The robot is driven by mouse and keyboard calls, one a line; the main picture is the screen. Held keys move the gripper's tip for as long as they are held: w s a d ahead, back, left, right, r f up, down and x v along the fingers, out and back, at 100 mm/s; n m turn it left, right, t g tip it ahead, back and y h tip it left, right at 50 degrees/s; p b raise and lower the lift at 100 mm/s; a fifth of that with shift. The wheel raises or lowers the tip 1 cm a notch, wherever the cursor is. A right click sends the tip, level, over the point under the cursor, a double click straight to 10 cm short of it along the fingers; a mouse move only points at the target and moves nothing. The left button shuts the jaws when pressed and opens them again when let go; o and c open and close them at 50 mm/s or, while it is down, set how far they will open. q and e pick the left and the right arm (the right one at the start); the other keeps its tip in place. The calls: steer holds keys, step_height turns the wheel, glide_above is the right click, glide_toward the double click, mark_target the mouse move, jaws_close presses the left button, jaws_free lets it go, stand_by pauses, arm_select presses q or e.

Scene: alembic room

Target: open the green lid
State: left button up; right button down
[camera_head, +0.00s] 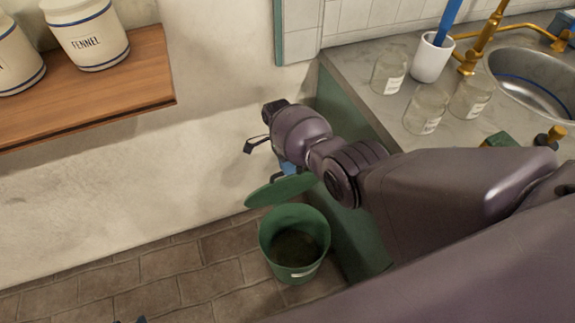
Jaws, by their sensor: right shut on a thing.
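The green lid (280,190) is raised and tilted above the rear rim of a round green bin (294,274) on the floor. The bin's mouth is uncovered and its dark inside shows. My right gripper (288,170) is at the lid's upper edge, shut on it; my wrist hides most of the fingers. A small dark-blue tip at the bottom edge (141,320) may be part of my left gripper; too little shows to tell its state.
A green cabinet (345,235) with a grey counter (360,72) stands right of the bin. Glass jars (427,108), a white cup (432,60) and a sink (540,80) are on it. A wooden shelf (110,105) with labelled canisters (88,38) is at left. Floor left of the bin is clear.

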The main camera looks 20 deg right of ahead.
steer(key=shift+s+f, duration=0.2)
steer(key=shift+f, duration=0.25)
stand_by(0.4)
steer(key=c, duration=1.4)
jaws_free()
steer(key=o, duration=0.3)
steer(key=shift+w, duration=0.15)
steer(key=shift+r, duration=0.2)
steer(key=shift+w, duration=0.1)
steer(key=p+v, duration=0.1)
steer(key=v, duration=0.9)
steer(key=shift+r, duration=0.35)
